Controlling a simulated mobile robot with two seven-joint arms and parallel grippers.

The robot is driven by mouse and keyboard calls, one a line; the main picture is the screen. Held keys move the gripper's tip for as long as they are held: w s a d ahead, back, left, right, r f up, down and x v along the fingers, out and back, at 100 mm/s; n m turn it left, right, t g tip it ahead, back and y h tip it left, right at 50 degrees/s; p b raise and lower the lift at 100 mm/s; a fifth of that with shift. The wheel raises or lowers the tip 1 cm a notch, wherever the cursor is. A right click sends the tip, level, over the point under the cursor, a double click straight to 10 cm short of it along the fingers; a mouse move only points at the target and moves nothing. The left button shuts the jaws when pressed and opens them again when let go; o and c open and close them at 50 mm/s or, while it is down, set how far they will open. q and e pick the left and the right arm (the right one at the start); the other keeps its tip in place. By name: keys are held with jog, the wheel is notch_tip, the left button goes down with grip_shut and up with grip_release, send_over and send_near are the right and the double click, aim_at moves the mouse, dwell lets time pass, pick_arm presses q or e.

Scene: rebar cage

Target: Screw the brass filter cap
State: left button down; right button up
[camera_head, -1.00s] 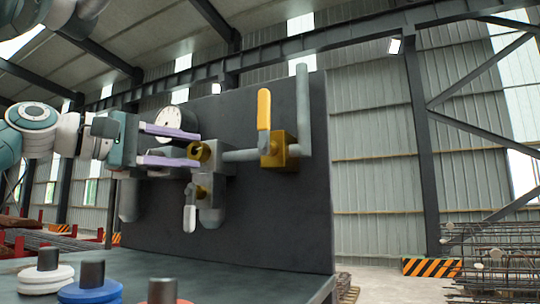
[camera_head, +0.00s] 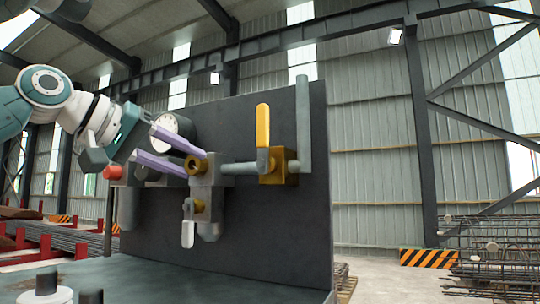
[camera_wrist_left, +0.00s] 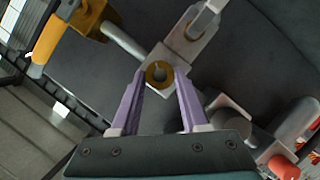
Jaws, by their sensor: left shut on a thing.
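The brass filter cap (camera_head: 193,164) is a short brass ring on the grey fitting (camera_head: 212,170) of the pipework on the dark panel. It also shows end-on in the left wrist view (camera_wrist_left: 158,73), with a dark opening in its middle. My left gripper (camera_head: 197,163) reaches in from the upper left, tilted down to the right. Its two purple fingers are shut on the brass cap, with the tips at either side of it against the fitting. My right gripper is not in view.
A yellow-handled brass valve (camera_head: 278,165) stands right of the cap. A white-handled valve (camera_head: 189,220) hangs below, and a round gauge (camera_head: 178,125) is behind my fingers. A red knob (camera_head: 113,172) is at left. The dark panel (camera_head: 285,225) backs everything.

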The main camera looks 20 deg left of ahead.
pick_arm(q)
jog(key=shift+d+m+y, duration=0.1)
jog(key=shift+m+y, duration=0.2)
jog(key=shift+m, duration=0.2)
dwell(0.3)
jog(key=shift+c, duration=2)
grip_release()
jog(key=b+v, duration=0.1)
jog(key=v, duration=0.1)
jog(key=b+v, duration=0.2)
jog(key=shift+f, duration=0.2)
jog(key=b, duration=0.3)
send_near(190, 167)
jog(key=s+r, duration=0.1)
jog(key=shift+s+r, duration=0.2)
jog(key=shift+r, duration=0.05)
